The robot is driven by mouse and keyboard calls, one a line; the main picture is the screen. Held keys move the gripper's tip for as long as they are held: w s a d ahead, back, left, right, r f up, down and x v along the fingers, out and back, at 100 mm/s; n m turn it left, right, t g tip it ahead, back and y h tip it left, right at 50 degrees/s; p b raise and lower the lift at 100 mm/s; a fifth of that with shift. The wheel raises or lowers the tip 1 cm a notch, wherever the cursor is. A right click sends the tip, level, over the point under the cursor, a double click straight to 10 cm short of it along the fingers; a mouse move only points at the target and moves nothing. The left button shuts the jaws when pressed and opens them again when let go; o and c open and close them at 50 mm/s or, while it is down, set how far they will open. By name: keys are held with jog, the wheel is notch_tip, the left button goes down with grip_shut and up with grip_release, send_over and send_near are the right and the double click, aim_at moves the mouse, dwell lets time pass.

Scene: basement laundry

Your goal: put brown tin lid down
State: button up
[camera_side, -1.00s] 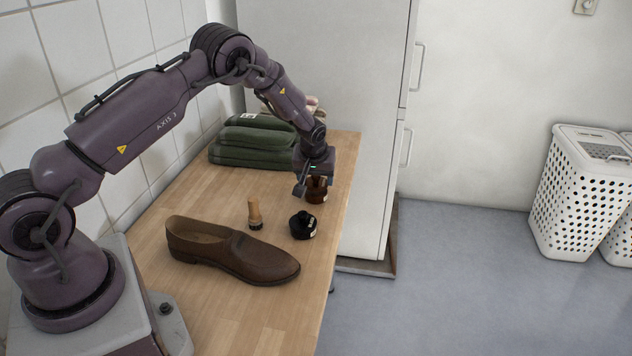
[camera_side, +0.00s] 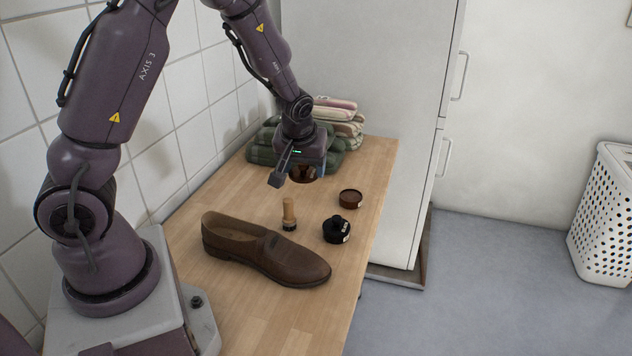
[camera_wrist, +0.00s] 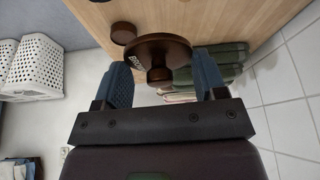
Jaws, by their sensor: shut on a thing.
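The brown tin lid (camera_side: 303,174) is a dark brown disc with a knob, partly covered by the fingers in the side view. My gripper (camera_side: 297,177) is shut on it and holds it above the table. In the wrist view the lid (camera_wrist: 160,48) sits between the two blue-grey fingers, with pale lettering on its edge. The open brown tin (camera_side: 350,199) stands on the table, below and to the right of the gripper; a small brown round in the wrist view (camera_wrist: 123,34) looks like it.
Green folded towels (camera_side: 262,150) and striped ones (camera_side: 345,122) lie behind the gripper. Bare wood shows left of the brush. A white cabinet stands beyond.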

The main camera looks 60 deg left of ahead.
jog(key=s+a+f+n, duration=0.1)
jog(key=s+a+n, duration=0.2)
jog(key=s, duration=0.3)
jog(key=g, duration=0.1)
send_over(305, 197)
jog(key=d, duration=0.1)
jog(key=f, duration=1)
jog(key=shift+s+f, duration=0.1)
jog(key=shift+s, duration=0.1)
jog(key=shift+w+f+y, duration=0.1)
jog(key=shift+f+y, duration=0.2)
jog(key=shift+f, duration=1.3)
jog(key=o, duration=0.9)
jog(key=shift+f, duration=0.15)
